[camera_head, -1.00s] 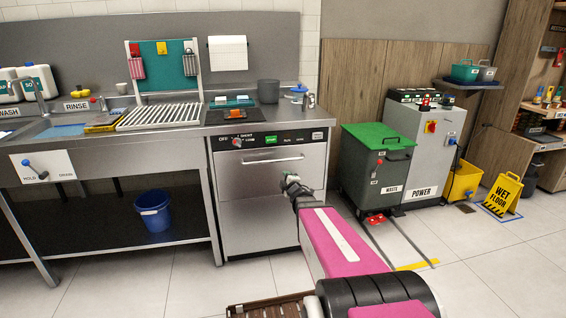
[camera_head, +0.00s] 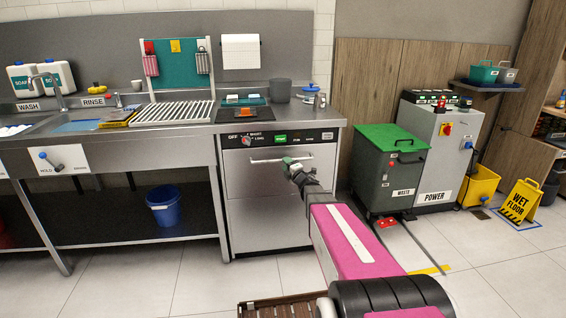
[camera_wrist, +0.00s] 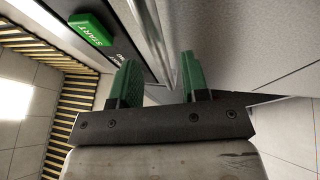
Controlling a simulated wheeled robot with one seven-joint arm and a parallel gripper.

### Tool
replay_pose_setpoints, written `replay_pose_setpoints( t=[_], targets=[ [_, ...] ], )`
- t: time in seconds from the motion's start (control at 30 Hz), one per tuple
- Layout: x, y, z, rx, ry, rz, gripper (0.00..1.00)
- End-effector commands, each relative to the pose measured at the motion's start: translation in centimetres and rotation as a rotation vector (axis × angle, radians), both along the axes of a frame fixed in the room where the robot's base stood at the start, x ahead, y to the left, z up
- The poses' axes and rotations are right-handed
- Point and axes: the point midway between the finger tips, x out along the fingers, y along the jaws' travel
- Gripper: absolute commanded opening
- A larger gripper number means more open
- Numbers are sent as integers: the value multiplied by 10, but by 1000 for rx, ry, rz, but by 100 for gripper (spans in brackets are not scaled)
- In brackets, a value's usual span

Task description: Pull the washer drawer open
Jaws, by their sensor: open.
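The washer (camera_head: 262,205) is a steel unit under the counter, with a dark control panel and a green START button (camera_head: 280,139). Its front looks shut flush. A horizontal bar handle (camera_head: 268,161) runs across the top of the front. My gripper (camera_head: 289,162) is at the handle's height and covers its right part in the head view. In the wrist view my gripper (camera_wrist: 160,82) is open, green fingers apart. A grey metal bar, seemingly the handle (camera_wrist: 162,45), runs toward the gap between them. I cannot tell whether the fingers touch it.
A green-lidded waste bin (camera_head: 388,172) and a grey power cabinet (camera_head: 433,150) stand right of the washer. A blue bucket (camera_head: 163,206) sits on the shelf under the sink at left. The floor in front of the washer is partly clear, with a brown slatted thing (camera_head: 278,306) low in view.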

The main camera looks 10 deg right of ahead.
Motion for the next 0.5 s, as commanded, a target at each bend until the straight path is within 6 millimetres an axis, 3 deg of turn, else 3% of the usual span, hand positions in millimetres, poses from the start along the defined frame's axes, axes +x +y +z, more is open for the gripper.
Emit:
replay_pose_setpoints(
  t=[0.03, 0.2, 0.5],
  targets=[
    [12, 3, 1, 0, -1, 1, 42],
    [29, 12, 5, 1, 1, 0, 42],
    [33, 14, 6, 1, 1, -1, 42]
  ],
)
